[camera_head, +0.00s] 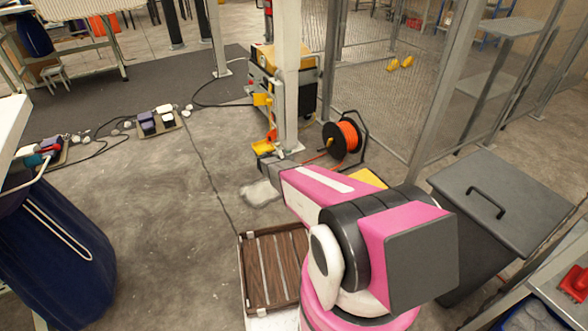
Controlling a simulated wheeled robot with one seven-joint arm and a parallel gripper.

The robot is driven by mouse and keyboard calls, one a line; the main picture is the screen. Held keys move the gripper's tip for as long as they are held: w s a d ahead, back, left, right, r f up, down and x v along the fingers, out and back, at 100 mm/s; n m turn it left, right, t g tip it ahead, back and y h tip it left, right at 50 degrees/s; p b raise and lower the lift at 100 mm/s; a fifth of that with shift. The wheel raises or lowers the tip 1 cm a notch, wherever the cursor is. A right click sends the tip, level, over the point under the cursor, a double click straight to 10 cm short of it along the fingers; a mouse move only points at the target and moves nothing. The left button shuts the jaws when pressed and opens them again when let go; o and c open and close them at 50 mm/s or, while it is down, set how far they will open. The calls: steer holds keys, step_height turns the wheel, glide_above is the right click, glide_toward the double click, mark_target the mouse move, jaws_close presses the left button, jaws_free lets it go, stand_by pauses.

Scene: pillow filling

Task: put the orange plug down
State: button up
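My pink, white and black arm reaches from the lower right towards the white post. My gripper (264,163) is at its far end, small and dark, just below a yellow part at the post's foot. I cannot tell whether its fingers are open or shut. A small orange piece (271,135), which may be the orange plug, shows just above the yellow part (262,147). I cannot tell whether my gripper touches it. An orange cable runs from the reel (343,137) towards the post's foot, and its end is hidden there.
The white post (289,75) stands beside my gripper, with a yellow-black machine (262,75) behind. A mesh fence and a grey lidded bin (510,190) are on the right. A brown slatted crate (270,298) lies below my arm.

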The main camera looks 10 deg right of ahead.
steer(key=s+a+r+m+g+y, duration=0.1)
steer(key=s+r+m+y, duration=0.3)
steer(key=s+r, duration=0.4)
steer(key=s+a+r+m+g+y, duration=0.2)
steer(key=s+r+m, duration=0.4)
steer(key=s, duration=0.8)
steer(key=s+a+r+m+g+y, duration=0.2)
steer(key=s+r+m+y, duration=0.3)
steer(key=s+r, duration=0.5)
steer(key=shift+s+g+y, duration=0.45)
steer(key=shift+g+y, duration=0.05)
steer(key=shift+g, duration=0.2)
steer(key=shift+a+f, duration=0.1)
